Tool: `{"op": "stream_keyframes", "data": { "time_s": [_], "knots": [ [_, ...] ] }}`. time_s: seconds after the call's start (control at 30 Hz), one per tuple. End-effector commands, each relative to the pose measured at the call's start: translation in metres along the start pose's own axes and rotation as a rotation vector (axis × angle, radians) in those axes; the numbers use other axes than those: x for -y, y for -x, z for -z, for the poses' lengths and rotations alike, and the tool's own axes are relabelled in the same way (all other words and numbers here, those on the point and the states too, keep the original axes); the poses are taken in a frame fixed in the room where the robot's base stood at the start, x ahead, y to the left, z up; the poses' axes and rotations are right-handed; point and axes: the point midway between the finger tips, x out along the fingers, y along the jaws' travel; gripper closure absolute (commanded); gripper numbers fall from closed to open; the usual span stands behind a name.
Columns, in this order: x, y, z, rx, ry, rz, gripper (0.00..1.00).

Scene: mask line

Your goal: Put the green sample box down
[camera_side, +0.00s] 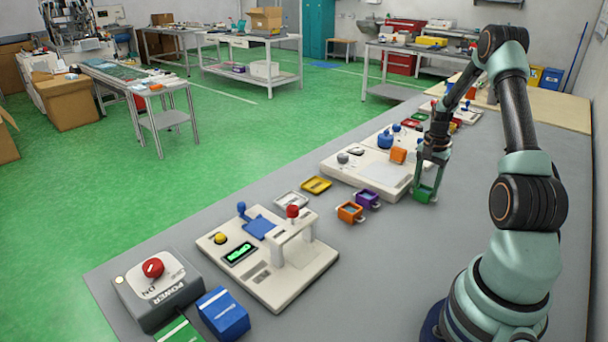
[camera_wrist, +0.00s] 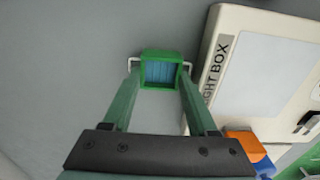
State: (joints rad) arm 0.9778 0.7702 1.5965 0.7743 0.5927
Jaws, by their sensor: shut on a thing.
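The green sample box (camera_side: 424,193) is a small open-topped box with blue inside. My gripper (camera_side: 430,181) is shut on it, with one finger on each side. In the wrist view the box (camera_wrist: 161,70) sits between my two fingertips, with grey table behind it. It is beside the right end of the white light box (camera_side: 366,171). I cannot tell whether its bottom touches the table.
A purple box (camera_side: 367,199) and an orange box (camera_side: 350,212) stand to the left on the grey table (camera_side: 420,270). Yellow (camera_side: 316,185) and white trays (camera_side: 291,200) lie behind them. The table in front is clear.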

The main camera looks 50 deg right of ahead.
Motion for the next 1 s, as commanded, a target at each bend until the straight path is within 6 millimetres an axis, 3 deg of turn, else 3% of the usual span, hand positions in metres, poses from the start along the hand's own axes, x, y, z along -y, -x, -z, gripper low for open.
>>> {"op": "stream_keyframes", "data": {
  "time_s": [0.17,0.2,0.27,0.67,0.77,1.0],
  "knots": [
    [0.000,-0.003,0.000,0.001,0.000,-0.001,1.00],
    [0.000,-0.003,0.000,0.001,0.000,0.000,0.30],
    [0.000,-0.003,0.000,0.001,0.000,0.000,0.11],
    [0.000,0.003,0.001,-0.002,0.000,0.001,0.11],
    [0.001,0.015,0.001,-0.003,0.000,0.002,0.11],
    [0.001,0.064,0.001,-0.005,0.000,0.003,0.11]
  ]
}}
